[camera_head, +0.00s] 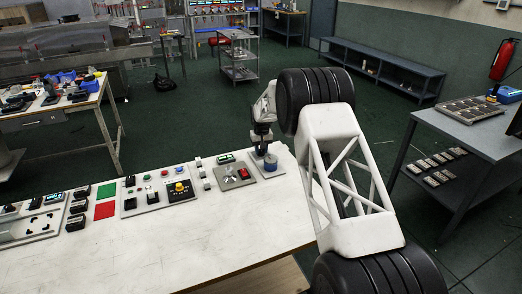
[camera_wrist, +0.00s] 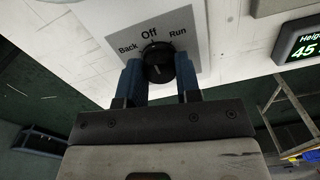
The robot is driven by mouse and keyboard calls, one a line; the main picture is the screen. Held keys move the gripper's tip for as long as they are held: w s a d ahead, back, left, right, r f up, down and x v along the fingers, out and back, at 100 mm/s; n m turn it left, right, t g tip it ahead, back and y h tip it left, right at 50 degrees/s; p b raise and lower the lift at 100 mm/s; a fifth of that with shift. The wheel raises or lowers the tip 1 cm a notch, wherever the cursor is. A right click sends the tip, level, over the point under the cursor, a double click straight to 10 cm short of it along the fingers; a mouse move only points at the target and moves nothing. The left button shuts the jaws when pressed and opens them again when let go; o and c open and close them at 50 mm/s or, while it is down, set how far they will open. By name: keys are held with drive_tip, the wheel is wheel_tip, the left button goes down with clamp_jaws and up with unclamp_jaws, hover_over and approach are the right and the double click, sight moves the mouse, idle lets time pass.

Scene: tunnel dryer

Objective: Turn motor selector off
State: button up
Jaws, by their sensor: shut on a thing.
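The motor selector is a round black knob (camera_wrist: 157,54) on a grey plate (camera_wrist: 194,38) labelled Back, Off and Run. Off is printed above the knob in the wrist view, Back to its left and Run to its right. My gripper (camera_wrist: 159,78) has its two blue fingers on either side of the knob and is shut on it. I cannot clearly tell which label the dark knob points to. In the head view my gripper (camera_head: 270,158) is low over the selector's plate (camera_head: 277,173) at the far right end of the white table; the fingers hide the knob there.
Left of the selector on the white table (camera_head: 200,235) are a grey panel with a red button (camera_head: 244,173), a small green display (camera_head: 226,158) and a panel with a yellow-based knob (camera_head: 180,188). A height display (camera_wrist: 303,50) is near the selector in the wrist view.

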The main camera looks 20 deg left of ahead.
sight(261, 150)
drive_tip(key=shift+w+r, duration=0.1)
drive_tip(key=o, duration=0.9)
drive_tip(key=shift+r, duration=0.1)
drive_tip(key=shift+r, duration=3.75)
